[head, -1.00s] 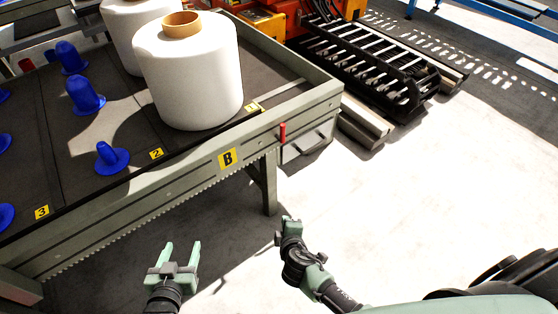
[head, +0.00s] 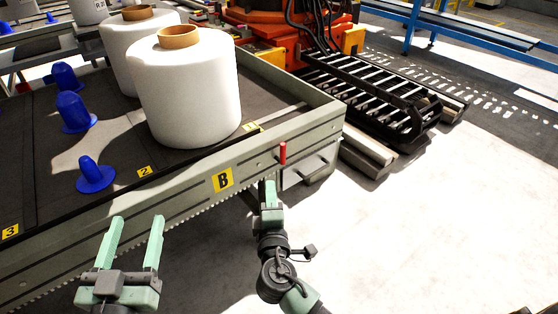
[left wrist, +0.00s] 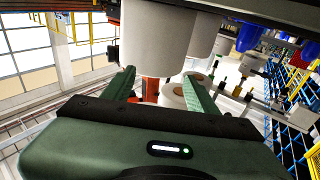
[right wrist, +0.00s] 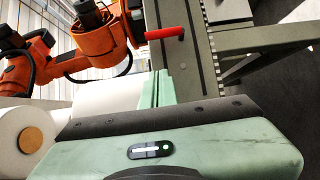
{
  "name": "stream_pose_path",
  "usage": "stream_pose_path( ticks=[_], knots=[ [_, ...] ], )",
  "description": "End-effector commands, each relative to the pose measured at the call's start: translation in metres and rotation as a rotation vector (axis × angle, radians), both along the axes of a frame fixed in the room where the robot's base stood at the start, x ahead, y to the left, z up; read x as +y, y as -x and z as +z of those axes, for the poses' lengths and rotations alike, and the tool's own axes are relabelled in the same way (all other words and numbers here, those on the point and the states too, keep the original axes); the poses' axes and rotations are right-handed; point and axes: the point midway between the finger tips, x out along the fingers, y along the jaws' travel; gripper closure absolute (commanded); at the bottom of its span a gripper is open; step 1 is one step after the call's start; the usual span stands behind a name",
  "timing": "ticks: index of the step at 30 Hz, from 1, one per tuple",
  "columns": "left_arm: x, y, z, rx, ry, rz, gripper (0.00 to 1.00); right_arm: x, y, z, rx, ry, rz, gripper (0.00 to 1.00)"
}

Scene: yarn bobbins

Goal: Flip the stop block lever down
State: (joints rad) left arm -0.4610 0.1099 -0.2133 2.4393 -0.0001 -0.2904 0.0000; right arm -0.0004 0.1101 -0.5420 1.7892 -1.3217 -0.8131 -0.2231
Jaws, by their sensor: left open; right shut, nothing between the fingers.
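The stop block lever is a small red lever (head: 282,153) on the outer side of the table, right of the yellow B label. It stands upright in the head view. The right wrist view shows the red lever (right wrist: 165,34) beyond the fingertips, sticking out from the table side. My right gripper (head: 268,187) is shut and empty, just below and left of the lever, apart from it. Its closed fingers (right wrist: 160,76) show in the right wrist view. My left gripper (head: 137,222) is open and empty, in front of the table side further left.
A large white bobbin (head: 190,95) stands on the table near its corner, with another bobbin (head: 125,45) behind it. Blue cones (head: 95,175) stand along the table. A black rack (head: 370,95) lies beyond the corner. The floor at right is clear.

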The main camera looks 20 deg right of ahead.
Motion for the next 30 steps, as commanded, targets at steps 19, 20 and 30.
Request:
stream_pose_path(
  ticks=[19,20,30],
  knots=[
    [-0.005,0.026,0.079,-0.436,0.120,-0.025,0.42,-0.048,-0.102,-0.001,-0.001,0.001,-0.002,1.00],
    [-0.004,0.027,0.081,-0.446,0.123,-0.026,0.42,-0.050,-0.103,-0.001,0.000,0.000,-0.001,1.00],
    [-0.004,0.030,0.086,-0.476,0.131,-0.028,0.42,-0.056,-0.107,0.000,0.000,-0.001,0.000,1.00]
  ],
)
